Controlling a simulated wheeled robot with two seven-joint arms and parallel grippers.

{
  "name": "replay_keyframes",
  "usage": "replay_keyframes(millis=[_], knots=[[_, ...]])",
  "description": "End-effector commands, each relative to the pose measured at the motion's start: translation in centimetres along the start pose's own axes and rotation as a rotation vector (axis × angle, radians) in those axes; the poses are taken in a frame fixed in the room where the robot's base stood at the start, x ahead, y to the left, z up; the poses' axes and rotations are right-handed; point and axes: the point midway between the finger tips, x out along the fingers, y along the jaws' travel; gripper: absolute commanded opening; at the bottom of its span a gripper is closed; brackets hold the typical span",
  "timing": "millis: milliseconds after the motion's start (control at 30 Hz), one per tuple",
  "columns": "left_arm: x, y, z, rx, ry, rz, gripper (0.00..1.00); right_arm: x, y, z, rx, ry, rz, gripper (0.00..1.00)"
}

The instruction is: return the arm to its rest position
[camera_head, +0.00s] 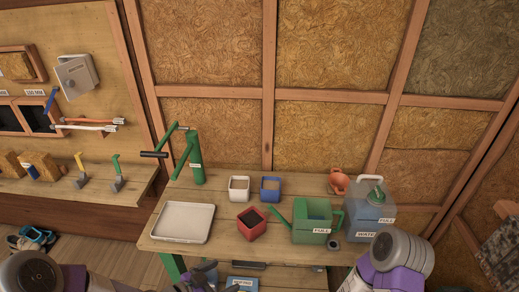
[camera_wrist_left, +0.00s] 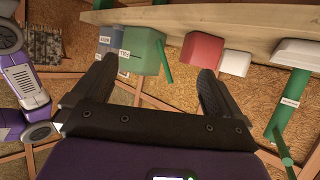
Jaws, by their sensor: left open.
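My left gripper (camera_head: 205,272) shows at the bottom of the head view, in front of the workbench (camera_head: 225,235). In the left wrist view the two dark fingers of this gripper (camera_wrist_left: 155,68) are spread apart with nothing held between them. The green watering can (camera_wrist_left: 147,50) and the red pot (camera_wrist_left: 200,50) appear beyond the fingers, apart from them. Grey and purple links of my right arm show at the bottom right of the head view; its gripper is out of sight.
The bench carries a white tray (camera_head: 183,223), a green hand press (camera_head: 195,158), a white pot (camera_head: 239,188), a blue pot (camera_head: 270,189), a red pot (camera_head: 251,224), the green watering can (camera_head: 312,222), a water jug (camera_head: 370,208) and an orange jug (camera_head: 339,180). A lower shelf lies beneath.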

Motion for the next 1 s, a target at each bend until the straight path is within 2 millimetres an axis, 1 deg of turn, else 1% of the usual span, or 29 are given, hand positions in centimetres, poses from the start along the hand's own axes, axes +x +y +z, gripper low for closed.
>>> replay_keyframes(millis=[33,167,267,367,467,533,600,700,833,900,1000], knots=[[0.6,0.0,0.7,-0.046,-0.023,-0.006,1.0,0.0,0.0,-0.1,0.0,0.002,0.0,0.44],[1.6,0.0,2.9,-0.171,-0.093,-0.033,1.0,0.0,0.0,-0.2,-0.001,0.004,0.0,0.44],[2.4,0.2,4.9,-0.276,-0.159,-0.057,1.0,0.0,0.0,-0.2,-0.001,0.004,0.0,0.44],[3.1,0.9,7.4,-0.399,-0.245,-0.083,1.0,0.0,0.0,-0.1,-0.001,0.002,0.0,0.44],[3.8,2.1,10.7,-0.548,-0.36,-0.117,1.0,0.0,0.0,-0.1,-0.001,0.002,0.0,0.44],[4.0,3.5,13.5,-0.67,-0.467,-0.148,1.0,0.0,0.0,-0.1,-0.001,0.002,0.0,0.44],[3.8,5.0,16.2,-0.786,-0.575,-0.187,1.0,0.0,0.0,-0.1,-0.001,0.003,0.0,0.44],[3.3,7.0,19.2,-0.919,-0.706,-0.242,1.0,0.0,0.0,-0.1,0.0,0.003,0.0,0.44],[2.5,8.6,21.4,-1.022,-0.811,-0.297,1.0,0.0,0.0,-0.1,0.0,0.003,0.0,0.44],[2.2,9.1,22.0,-1.05,-0.839,-0.314,1.0,0.0,0.0,-0.1,0.0,0.003,0.0,0.44],[2.2,9.2,22.2,-1.06,-0.847,-0.32,1.0,0.0,0.0,-0.1,-0.001,0.003,0.0,0.44]])
